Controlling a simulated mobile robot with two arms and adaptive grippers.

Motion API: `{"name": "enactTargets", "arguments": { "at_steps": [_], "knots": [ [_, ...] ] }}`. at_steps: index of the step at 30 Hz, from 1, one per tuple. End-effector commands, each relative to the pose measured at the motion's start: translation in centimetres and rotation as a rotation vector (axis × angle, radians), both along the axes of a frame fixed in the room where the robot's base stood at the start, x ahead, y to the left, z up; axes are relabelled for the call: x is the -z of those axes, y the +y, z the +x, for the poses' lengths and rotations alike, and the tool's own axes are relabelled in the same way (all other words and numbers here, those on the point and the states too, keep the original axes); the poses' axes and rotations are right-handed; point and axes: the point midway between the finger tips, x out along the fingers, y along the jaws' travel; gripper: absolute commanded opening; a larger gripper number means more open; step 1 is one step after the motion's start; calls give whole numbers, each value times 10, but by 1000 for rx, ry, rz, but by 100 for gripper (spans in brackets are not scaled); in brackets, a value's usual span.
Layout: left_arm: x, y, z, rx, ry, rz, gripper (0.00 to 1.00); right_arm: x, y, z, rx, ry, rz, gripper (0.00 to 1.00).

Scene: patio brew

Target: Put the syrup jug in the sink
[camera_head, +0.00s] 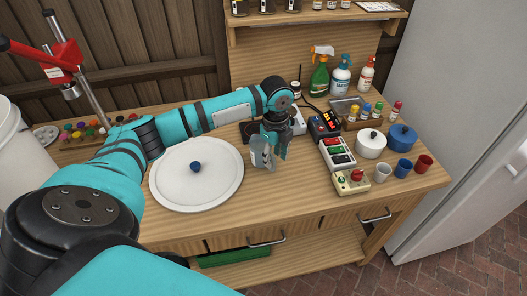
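A small grey jug (260,155), which looks like the syrup jug, is near the middle of the workbench, just right of a large round white lid (220,180) with a blue knob. My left gripper (277,152) points down at the jug's right side, with its fingers against or very close to it. The picture is too small to tell whether the fingers are closed on the jug or whether its base touches the bench. No open sink basin shows; I cannot tell what is under the lid. My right gripper is not in view.
Right of the jug stand a row of small control boxes (337,152), a white pot (371,143), a blue pot (402,137) and cups (383,172). Spray bottles (341,75) stand at the back. A red lever press (62,55) is at the left. The front bench strip is clear.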

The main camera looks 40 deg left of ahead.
Motion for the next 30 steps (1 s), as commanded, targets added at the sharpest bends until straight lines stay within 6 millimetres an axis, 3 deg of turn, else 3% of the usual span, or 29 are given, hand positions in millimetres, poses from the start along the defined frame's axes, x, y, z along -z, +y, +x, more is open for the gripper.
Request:
{"name": "enactTargets", "arguments": {
  "at_steps": [9,18,27,30],
  "knots": [
    [43,0,2,0,3,0,39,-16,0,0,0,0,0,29],
    [49,0,2,1,0,1,39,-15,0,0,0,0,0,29],
    [49,1,2,1,0,0,0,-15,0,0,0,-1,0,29],
    [49,1,2,1,0,0,0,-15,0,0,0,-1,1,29]
  ]
}}
